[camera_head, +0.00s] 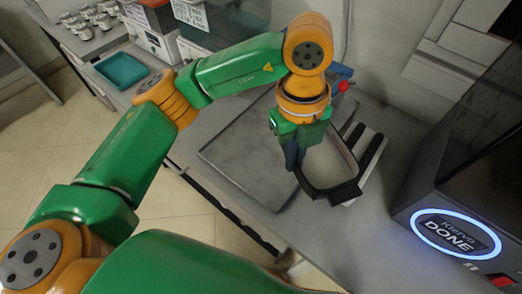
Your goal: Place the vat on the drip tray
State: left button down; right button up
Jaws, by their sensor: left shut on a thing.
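The vat (353,191) is a black-rimmed frame with rounded corners and a pale inside. It sits at the middle right of the head view, near the front edge of the bench. My left gripper (293,160) points down and is shut on the left side of its rim. A pale piece with black slots (371,152), which looks like the drip tray, lies under and behind the vat's right side. The vat overlaps it in the picture; I cannot tell whether they touch. My right gripper is not in view.
A dark machine with a glowing blue "DONE" ring (455,233) stands at the right. A flat grey sheet (232,150) lies left of the vat. A teal tray (121,70) and several small jars are at the back left. The front bench edge is close to the vat.

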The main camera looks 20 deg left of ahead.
pick_arm(q)
jog(key=n, duration=0.2)
jog(key=d+n, duration=0.1)
jog(key=n, duration=0.2)
jog(key=shift+s+d+f+n, duration=0.15)
jog(key=shift+d+f+n, duration=0.05)
jog(key=shift+d+n, duration=0.1)
jog(key=w+a+f+p, duration=0.2)
jog(key=w+a+f, duration=0.25)
jog(key=a, duration=0.35)
send_over(257, 160)
jog(key=shift+n, duration=0.3)
jog(key=f, duration=0.5)
jog(key=shift+w+a+f, duration=0.1)
jog(key=shift+a+f, duration=0.1)
jog(key=shift+f, duration=0.05)
notch_tip(257, 160, down, 3)
jog(key=shift+r+p, duration=0.1)
jog(key=shift+p, duration=0.5)
jog(key=shift+f, duration=0.3)
jog(key=c, duration=1)
grip_release()
jog(key=shift+r, duration=0.1)
jog(key=shift+c, duration=0.2)
jog(key=shift+r, duration=0.1)
